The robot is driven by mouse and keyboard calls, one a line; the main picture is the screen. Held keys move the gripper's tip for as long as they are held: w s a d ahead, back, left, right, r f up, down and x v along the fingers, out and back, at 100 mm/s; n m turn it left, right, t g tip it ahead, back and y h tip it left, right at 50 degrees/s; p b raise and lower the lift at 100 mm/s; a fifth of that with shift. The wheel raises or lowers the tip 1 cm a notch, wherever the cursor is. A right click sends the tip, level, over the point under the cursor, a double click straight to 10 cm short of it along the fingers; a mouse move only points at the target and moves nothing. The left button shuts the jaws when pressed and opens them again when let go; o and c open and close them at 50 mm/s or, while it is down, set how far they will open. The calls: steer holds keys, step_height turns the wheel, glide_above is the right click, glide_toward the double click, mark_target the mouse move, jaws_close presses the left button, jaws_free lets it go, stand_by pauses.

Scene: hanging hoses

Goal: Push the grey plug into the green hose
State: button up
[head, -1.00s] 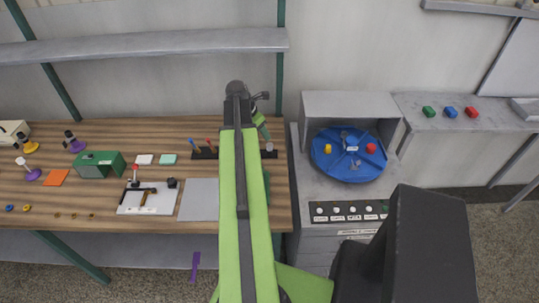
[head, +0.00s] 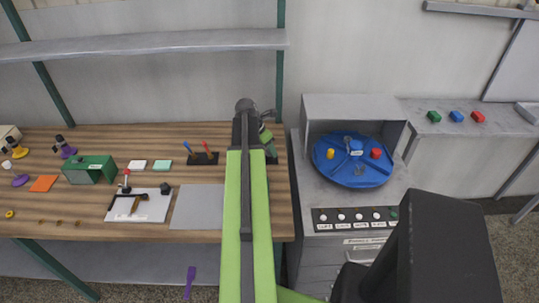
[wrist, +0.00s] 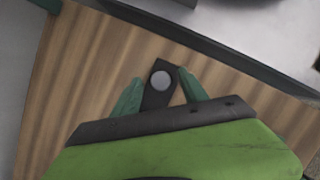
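The round grey plug (wrist: 160,80) stands on a dark holder in the wrist view. It lies between the two green fingers of my gripper (wrist: 158,92), which are spread apart with visible gaps on both sides. I cannot tell their height relative to the plug. In the head view my gripper (head: 267,136) is over the right end of the wooden bench, and my arm hides the plug. I cannot make out a green hose in either current view.
A black rack (head: 203,159) with a blue and a red tool stands left of my arm on the bench. A grey mat (head: 197,206) lies in front. A grey machine with a blue turntable (head: 352,163) stands close to the right. A shelf (head: 140,46) runs above the bench.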

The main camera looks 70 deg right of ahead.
jaws_close()
steer(key=shift+r+p, duration=0.45)
steer(key=shift+r, duration=0.05)
step_height(320, 180, up, 4)
steer(key=p, duration=0.4)
steer(key=s+a+r+p, duration=0.6)
steer(key=s+a, duration=0.2)
steer(key=shift+a, duration=0.2)
